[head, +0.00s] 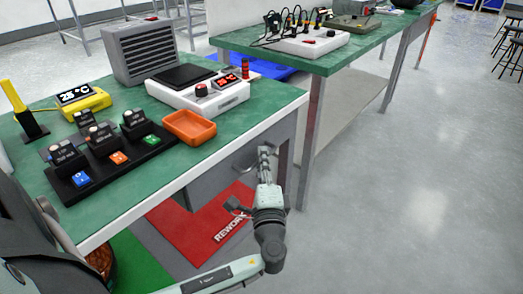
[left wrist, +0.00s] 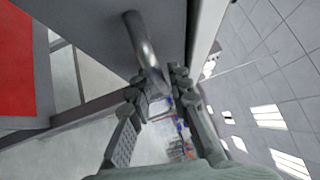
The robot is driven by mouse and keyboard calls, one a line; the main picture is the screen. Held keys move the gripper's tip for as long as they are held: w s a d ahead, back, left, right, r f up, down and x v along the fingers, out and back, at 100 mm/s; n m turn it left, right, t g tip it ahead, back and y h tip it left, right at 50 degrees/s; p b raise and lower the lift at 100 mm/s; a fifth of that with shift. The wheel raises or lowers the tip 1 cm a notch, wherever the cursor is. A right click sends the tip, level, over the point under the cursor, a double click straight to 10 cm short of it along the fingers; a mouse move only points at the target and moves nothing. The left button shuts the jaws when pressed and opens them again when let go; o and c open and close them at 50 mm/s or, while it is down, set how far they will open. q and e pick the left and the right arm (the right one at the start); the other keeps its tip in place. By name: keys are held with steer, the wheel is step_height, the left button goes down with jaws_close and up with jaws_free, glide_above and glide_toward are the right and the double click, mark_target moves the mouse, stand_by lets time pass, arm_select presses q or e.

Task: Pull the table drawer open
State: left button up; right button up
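The table (head: 232,143) has a green top and a pale front edge. Below that edge is a grey drawer front (head: 212,180), which also shows as a grey panel in the left wrist view (left wrist: 85,20). A curved metal bar handle (left wrist: 143,42) stands out from it. My left gripper (head: 265,155) is in front of the drawer, just under the table edge. In the left wrist view its two fingers (left wrist: 160,85) close in on both sides of the handle's near part, with little gap. The handle is hard to make out in the head view. My right gripper is in neither view.
An orange tray (head: 189,127), a white device (head: 200,95) and a black module rack (head: 110,165) stand on the table. A red mat (head: 195,225) lies below. A second green table (head: 345,50) stands behind.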

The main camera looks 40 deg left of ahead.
arm_select(q)
steer(key=shift+w+a, duration=0.15)
jaws_close()
stand_by(0.4)
